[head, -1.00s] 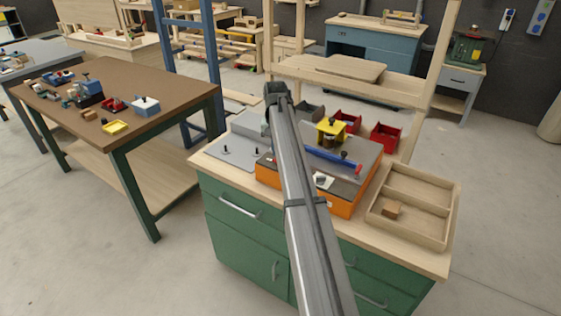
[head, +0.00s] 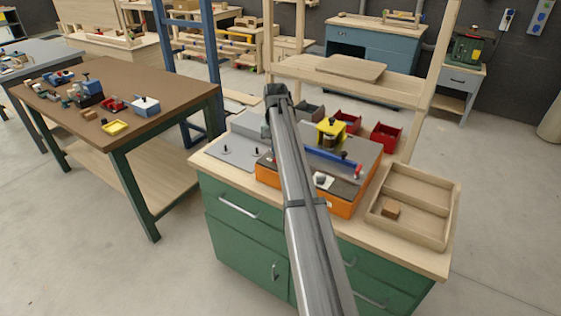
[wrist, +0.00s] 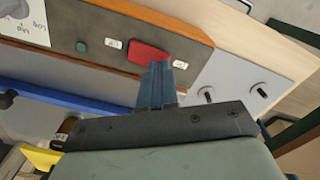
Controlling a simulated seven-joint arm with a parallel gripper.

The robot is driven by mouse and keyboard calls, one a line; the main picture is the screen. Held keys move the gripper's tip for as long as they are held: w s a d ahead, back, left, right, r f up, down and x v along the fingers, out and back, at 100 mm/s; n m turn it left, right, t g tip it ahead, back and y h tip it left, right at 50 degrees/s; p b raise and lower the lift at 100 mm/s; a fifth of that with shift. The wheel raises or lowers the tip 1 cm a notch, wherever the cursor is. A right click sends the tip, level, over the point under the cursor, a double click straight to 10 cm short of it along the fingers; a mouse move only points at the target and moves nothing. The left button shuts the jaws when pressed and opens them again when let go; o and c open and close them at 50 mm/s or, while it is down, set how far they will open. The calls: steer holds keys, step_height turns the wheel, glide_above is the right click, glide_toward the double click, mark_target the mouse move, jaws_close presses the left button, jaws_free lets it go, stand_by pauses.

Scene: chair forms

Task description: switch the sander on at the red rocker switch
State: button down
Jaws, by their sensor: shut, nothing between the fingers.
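The sander is the orange-sided machine (head: 338,206) with a grey top on the green bench. In the wrist view its dark control panel (wrist: 105,25) carries the red rocker switch (wrist: 148,54), with a small white label on either side. My gripper (wrist: 157,72) is shut and empty. Its blue fingertips overlap the lower right edge of the switch in the wrist view; I cannot tell whether they touch it. In the head view my arm hides the switch and the gripper.
A green button (wrist: 82,46) sits on the panel left of the switch. A blue fence (head: 328,157) and a yellow block (head: 331,129) stand on the sander. A wooden tray (head: 440,244) is at the right, red bins (head: 385,137) behind. A grey plate (head: 236,152) lies at the left.

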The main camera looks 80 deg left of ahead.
steer(key=shift+f, duration=0.85)
stand_by(0.7)
steer(key=shift+r, duration=3.5)
